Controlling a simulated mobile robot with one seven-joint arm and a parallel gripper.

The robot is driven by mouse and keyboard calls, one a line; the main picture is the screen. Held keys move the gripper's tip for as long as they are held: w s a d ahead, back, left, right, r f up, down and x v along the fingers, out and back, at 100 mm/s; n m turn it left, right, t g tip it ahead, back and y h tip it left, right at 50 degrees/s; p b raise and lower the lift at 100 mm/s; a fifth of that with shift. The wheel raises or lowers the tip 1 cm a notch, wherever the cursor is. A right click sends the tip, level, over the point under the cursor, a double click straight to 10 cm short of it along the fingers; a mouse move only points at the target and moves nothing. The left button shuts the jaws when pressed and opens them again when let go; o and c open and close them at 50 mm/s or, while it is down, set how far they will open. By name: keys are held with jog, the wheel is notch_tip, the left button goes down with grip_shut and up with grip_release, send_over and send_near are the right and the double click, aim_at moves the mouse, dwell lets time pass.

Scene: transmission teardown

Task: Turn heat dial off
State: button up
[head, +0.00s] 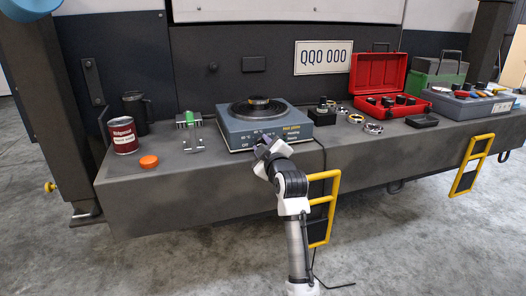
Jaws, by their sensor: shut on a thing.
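The heat dial belongs to the blue-grey heater box (236,138), which stands on the dark bench with printed markings on its front top. A round black plate with a ring-shaped part (258,103) sits on top of the box. My gripper (264,146) is at the front edge of the box, just right of the "Off" marking. It is shut on what seems to be the heat dial, but the gripper and wrist hide the dial, so its pointer setting cannot be read.
A red can (123,136) and an orange cap (149,162) are at the bench's left. A green-topped part (189,118) stands left of the heater. An open red case (378,82) and a grey organiser (470,105) are at the right. Yellow steps (333,205) hang in front.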

jog(key=shift+n+b, duration=0.5)
jog(key=shift+n, duration=0.6)
jog(key=o, duration=1)
jog(key=shift+c, duration=0.2)
jog(key=shift+s, duration=0.2)
